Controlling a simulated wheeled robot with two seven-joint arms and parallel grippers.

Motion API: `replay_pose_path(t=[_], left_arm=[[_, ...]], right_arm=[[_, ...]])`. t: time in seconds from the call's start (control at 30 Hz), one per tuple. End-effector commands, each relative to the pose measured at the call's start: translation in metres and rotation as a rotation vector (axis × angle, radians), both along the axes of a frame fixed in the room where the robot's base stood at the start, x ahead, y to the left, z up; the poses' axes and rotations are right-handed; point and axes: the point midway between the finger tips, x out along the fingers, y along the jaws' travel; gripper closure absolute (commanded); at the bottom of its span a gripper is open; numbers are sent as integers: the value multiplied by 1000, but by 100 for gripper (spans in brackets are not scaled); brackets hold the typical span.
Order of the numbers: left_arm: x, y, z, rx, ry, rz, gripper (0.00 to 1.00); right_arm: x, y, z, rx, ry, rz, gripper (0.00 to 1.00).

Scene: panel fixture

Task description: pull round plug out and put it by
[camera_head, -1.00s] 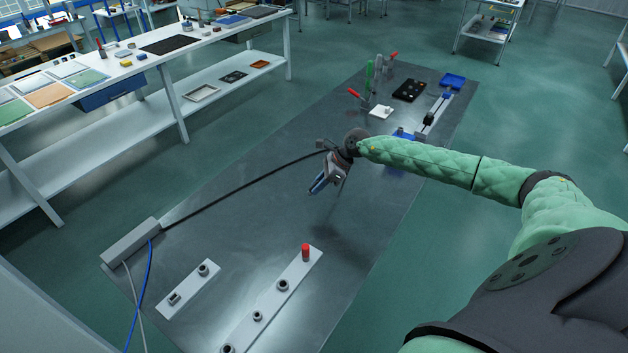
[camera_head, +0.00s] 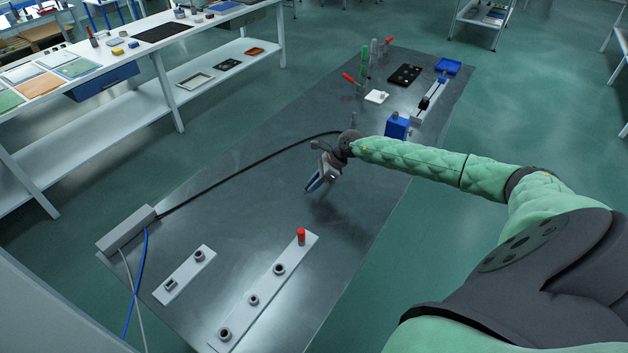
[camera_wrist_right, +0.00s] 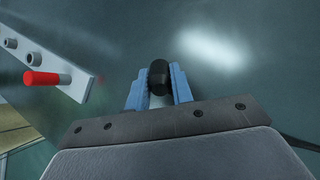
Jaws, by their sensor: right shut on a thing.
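My right gripper (camera_head: 314,187) is above the middle of the dark table, its blue fingers pointing down. In the right wrist view the gripper (camera_wrist_right: 158,92) is shut on a black round plug (camera_wrist_right: 159,74). The plug is clear of the pale strips. A black cable (camera_head: 240,171) runs from a grey box (camera_head: 127,229) to behind the gripper. The long pale strip (camera_head: 255,303) bears several round sockets and an upright red peg (camera_head: 301,236); the peg also shows in the right wrist view (camera_wrist_right: 45,78). A shorter strip (camera_head: 184,274) has a rectangular port and a round socket. My left gripper is not in view.
A blue block (camera_head: 397,127) stands beyond my right forearm. A white plate (camera_head: 376,97), a black tray (camera_head: 404,75), a blue tray (camera_head: 448,66) and upright tools are at the far end. The table between gripper and grey box is clear except for the cable.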

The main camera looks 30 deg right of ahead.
Motion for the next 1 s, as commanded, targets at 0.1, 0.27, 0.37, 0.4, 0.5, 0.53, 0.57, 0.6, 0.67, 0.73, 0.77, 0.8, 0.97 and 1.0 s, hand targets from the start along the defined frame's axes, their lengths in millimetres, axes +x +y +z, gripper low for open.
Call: replay_pose_path(t=[0.1, 0.27, 0.37, 0.4, 0.5, 0.53, 0.57, 0.6, 0.67, 0.73, 0.77, 0.8, 0.97, 1.0], left_arm=[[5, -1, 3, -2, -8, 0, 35], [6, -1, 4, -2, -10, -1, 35], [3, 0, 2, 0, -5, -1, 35], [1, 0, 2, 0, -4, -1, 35], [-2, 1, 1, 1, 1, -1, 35], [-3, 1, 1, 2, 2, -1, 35], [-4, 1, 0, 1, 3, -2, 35], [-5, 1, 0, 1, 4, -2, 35], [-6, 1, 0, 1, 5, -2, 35], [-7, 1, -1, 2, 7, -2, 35], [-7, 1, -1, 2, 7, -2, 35], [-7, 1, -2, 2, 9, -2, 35], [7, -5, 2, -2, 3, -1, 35], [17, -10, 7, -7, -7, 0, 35]], right_arm=[[0, 0, -2, 0, 0, 0, 100], [0, 0, -3, 0, 0, 0, 100], [0, 0, -3, 0, 0, 0, 71], [0, 0, -3, 0, 0, 0, 64], [0, 0, -3, 0, 0, 0, 52], [0, 0, -3, 0, 0, 0, 52], [0, 0, -3, 0, 0, 0, 52], [0, 0, -2, 0, 0, 0, 52], [0, 0, -2, 0, 0, 0, 52], [0, 0, -2, 0, 0, 0, 52], [0, 0, -2, 0, 0, 0, 52], [0, -1, -2, -1, 1, 0, 52], [-3, -9, 6, -2, 0, 0, 52], [-5, -13, 9, -3, 0, -1, 52]])
